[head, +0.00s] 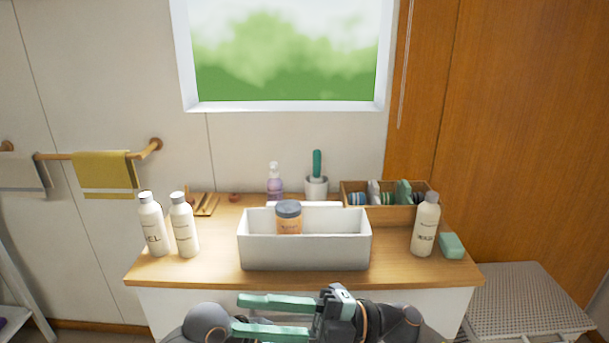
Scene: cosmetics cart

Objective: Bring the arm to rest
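My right gripper (238,315) is low at the front, before the cart's near edge. Its two green fingers point left and stand apart, with nothing seen between them. A dark rounded part of my own body shows just left of the fingertips; my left gripper's fingers are not visible. The wooden-topped cart (205,268) stands behind the gripper. A white open bin (305,254) sits at its middle, holding an orange jar with a grey lid (288,218).
Two white bottles (152,225) (184,226) stand left, another bottle (425,225) and a green block (451,246) right. Behind are a purple pump bottle (275,182), a green-handled brush in a cup (317,187) and a wooden box (410,214). A grey stool (525,300) stands right.

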